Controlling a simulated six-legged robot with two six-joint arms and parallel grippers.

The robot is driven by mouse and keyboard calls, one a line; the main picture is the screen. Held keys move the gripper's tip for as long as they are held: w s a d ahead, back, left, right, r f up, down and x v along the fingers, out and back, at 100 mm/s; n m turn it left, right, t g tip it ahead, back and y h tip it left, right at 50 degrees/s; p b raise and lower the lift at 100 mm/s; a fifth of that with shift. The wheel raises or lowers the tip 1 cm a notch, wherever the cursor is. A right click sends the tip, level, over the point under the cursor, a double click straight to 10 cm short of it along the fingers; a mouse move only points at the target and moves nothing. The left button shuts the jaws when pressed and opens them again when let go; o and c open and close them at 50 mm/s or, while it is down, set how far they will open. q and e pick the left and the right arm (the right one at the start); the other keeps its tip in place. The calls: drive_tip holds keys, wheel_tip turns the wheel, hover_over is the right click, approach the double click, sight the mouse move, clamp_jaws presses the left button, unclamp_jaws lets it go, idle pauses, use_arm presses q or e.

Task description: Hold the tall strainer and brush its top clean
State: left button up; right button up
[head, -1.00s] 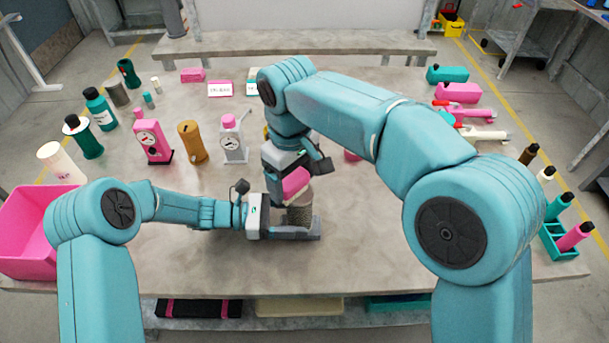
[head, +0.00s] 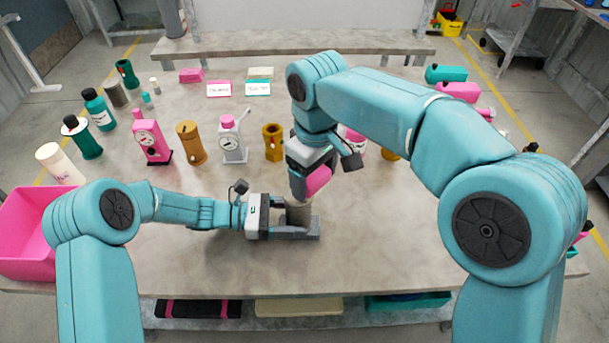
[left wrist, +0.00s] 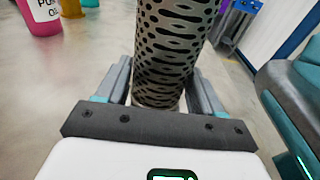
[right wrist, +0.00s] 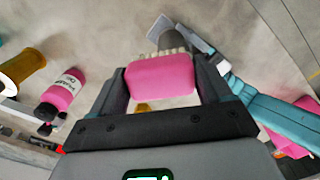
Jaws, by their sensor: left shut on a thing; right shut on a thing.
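The tall strainer, a grey perforated metal cylinder (left wrist: 175,45), stands between the fingers of my left gripper (left wrist: 165,95). In the head view the strainer (head: 298,214) is upright low over the bench, and my left gripper (head: 290,229) is shut on it from the left. My right gripper (right wrist: 162,85) is shut on a pink brush (right wrist: 160,76) with pale bristles on its far side. In the head view the brush (head: 318,180) is just above the strainer's top. I cannot tell whether the bristles touch it.
A pink bin (head: 22,235) sits at the bench's left edge. Bottles, a pink gauge unit (head: 151,140), a grey gauge unit (head: 232,140) and a brass part (head: 273,142) stand behind. Two label cards (head: 219,89) lie farther back. The front of the bench (head: 380,250) is clear.

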drive_tip(key=shift+r, duration=3.75)
use_arm(q)
drive_tip(key=o, duration=0.9)
drive_tip(key=a, duration=0.8)
drive_tip(key=a+r, duration=0.1)
drive_tip(key=a, duration=0.3)
drive_tip(key=shift+r, duration=0.2)
use_arm(e)
drive_tip(key=shift+r, duration=0.15)
